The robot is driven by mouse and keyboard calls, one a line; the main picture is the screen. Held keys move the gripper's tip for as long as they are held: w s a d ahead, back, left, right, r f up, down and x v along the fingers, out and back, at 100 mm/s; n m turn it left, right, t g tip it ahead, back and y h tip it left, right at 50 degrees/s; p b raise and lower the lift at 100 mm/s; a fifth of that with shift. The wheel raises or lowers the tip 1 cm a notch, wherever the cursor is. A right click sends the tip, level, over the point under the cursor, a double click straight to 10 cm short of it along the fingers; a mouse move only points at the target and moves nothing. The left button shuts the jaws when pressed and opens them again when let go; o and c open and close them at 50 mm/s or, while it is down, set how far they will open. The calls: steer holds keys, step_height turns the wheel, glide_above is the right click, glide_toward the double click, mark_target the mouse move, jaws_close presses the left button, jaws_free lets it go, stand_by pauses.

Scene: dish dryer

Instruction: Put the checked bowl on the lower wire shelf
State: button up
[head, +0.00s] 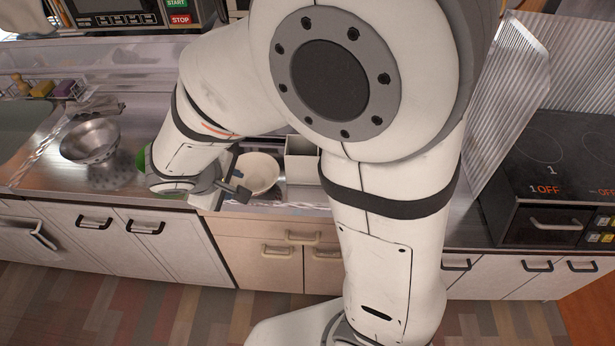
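A pale bowl (260,170) stands on the metal counter, just right of my arm's end. Its pattern is too small to make out, so I cannot tell whether it is the checked bowl. My gripper (238,191) shows only in part as a dark piece at the bowl's left front side. I cannot tell whether its fingers touch the bowl or are open or shut. The lower wire shelf cannot be made out in this view.
A metal colander (90,140) stands at the left, near a sink (22,125). A green object (141,160) is partly hidden behind my arm. A light square container (301,160) stands right of the bowl. A stove (555,165) is at the right. My arm covers the middle.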

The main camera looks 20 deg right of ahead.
steer(key=s+d+r+m+g+y, duration=0.1)
steer(key=s+d+r+m, duration=0.3)
steer(key=d, duration=0.4)
steer(key=s+d+r+m+g+y, duration=0.1)
steer(key=s+d+r+m, duration=0.3)
steer(key=d, duration=0.5)
steer(key=s+m+y, duration=0.1)
steer(key=s+m, duration=0.1)
steer(key=shift+s+g, duration=0.3)
steer(key=shift+g, duration=0.1)
steer(key=shift+o, duration=0.5)
steer(key=shift+s+d+r+m+y, duration=0.2)
steer(key=shift+s+d+m+y, duration=0.1)
steer(key=shift+s+y, duration=0.1)
